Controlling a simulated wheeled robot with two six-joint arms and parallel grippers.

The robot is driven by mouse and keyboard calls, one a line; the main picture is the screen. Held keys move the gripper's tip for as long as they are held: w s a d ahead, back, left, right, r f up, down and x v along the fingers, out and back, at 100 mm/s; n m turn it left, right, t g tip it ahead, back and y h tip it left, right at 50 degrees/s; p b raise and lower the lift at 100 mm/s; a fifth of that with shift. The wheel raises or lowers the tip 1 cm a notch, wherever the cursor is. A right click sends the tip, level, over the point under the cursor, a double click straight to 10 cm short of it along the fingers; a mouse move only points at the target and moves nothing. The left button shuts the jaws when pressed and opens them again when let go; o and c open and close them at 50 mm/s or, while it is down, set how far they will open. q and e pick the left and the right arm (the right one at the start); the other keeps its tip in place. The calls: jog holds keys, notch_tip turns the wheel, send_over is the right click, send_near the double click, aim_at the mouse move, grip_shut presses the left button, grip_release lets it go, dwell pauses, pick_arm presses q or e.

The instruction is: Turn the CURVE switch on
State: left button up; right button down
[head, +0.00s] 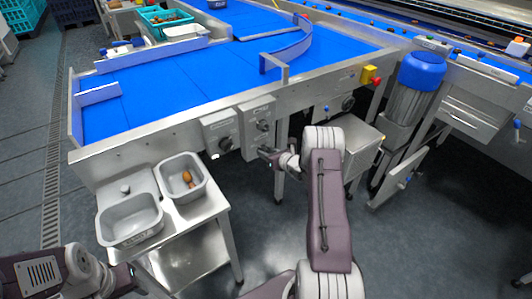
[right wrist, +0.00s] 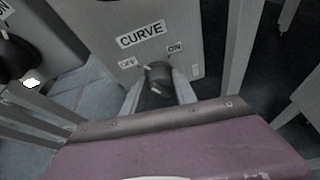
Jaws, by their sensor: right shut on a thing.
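The CURVE switch is a dark round knob (right wrist: 157,74) on a grey box (right wrist: 200,30) below the CURVE label (right wrist: 142,34). The OFF mark (right wrist: 127,63) is at its left and the ON mark (right wrist: 175,47) at its upper right. I cannot tell clearly which mark the knob points to. My right gripper (right wrist: 158,88) is shut on the knob, with a finger on each side. In the head view my right gripper (head: 266,153) is at the lower part of the right-hand switch box (head: 257,113). My left gripper (head: 132,275) is at the lower left, away from the boxes; its jaws are unclear.
Another switch box (head: 220,130) with a knob (right wrist: 12,55) is just left. The blue conveyor (head: 190,80) runs above the boxes. A steel stand with two grey bins (head: 130,220) (head: 203,182) is at the lower left. A red and yellow button (head: 371,75) is on the frame to the right.

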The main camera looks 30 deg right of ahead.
jog(key=m+y, duration=0.2)
jog(key=shift+d+f+m, duration=0.15)
jog(key=shift+d+m, duration=0.05)
jog(key=shift+m, duration=0.1)
jog(key=shift+f+m+y+b, duration=0.1)
jog(key=shift+m+y+b, duration=0.45)
jog(key=shift+m, duration=0.35)
jog(key=m+y+b, duration=0.1)
jog(key=m+t+b, duration=0.1)
jog(key=m, duration=0.1)
jog(key=shift+d+f+y, duration=0.15)
jog(key=shift+f+y, duration=0.05)
jog(key=shift+y, duration=0.15)
jog(key=shift+m+t+y+b, duration=0.45)
jog(key=shift+m+b, duration=0.45)
jog(key=shift+m, duration=0.6)
jog(key=shift+r+y, duration=0.1)
jog(key=shift+y, duration=0.15)
jog(key=c, duration=1)
grip_release()
jog(key=shift+o, duration=0.2)
